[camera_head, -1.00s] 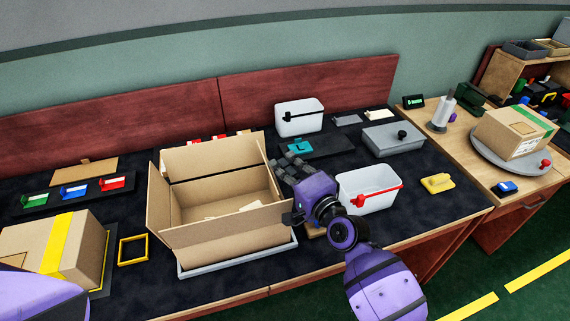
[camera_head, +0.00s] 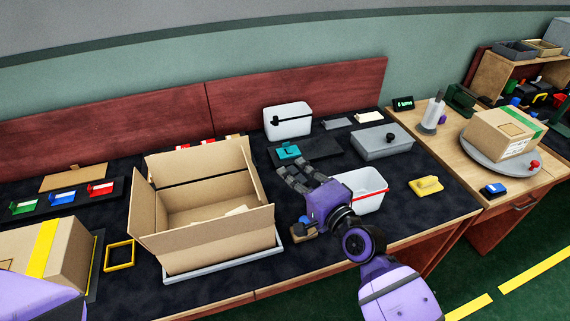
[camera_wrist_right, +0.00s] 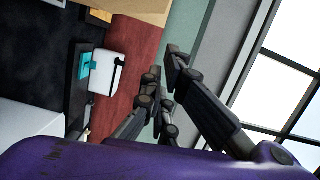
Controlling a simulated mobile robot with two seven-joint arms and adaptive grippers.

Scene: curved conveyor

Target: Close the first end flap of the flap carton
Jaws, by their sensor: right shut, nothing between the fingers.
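The flap carton (camera_head: 172,228) is a brown box standing open on a pale grey tray (camera_head: 225,263). Its back flap (camera_head: 195,167) stands up, and the left end flap (camera_head: 142,208) stands up and leans outward. The right end flap (camera_head: 252,163) also stands up, seen nearly edge-on. The front flap (camera_head: 215,238) slopes outward. My right gripper (camera_head: 293,174) is shut and empty, to the right of the carton and apart from it. Its fingers also show in the right wrist view (camera_wrist_right: 164,78), without the carton's flaps between them. My left gripper is out of view.
A white bin with a red handle (camera_head: 372,203) stands just right of my right gripper. Another white bin (camera_head: 287,122) and a grey lidded box (camera_head: 382,143) stand behind. A taped carton (camera_head: 60,255) and a yellow frame (camera_head: 119,256) lie to the left.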

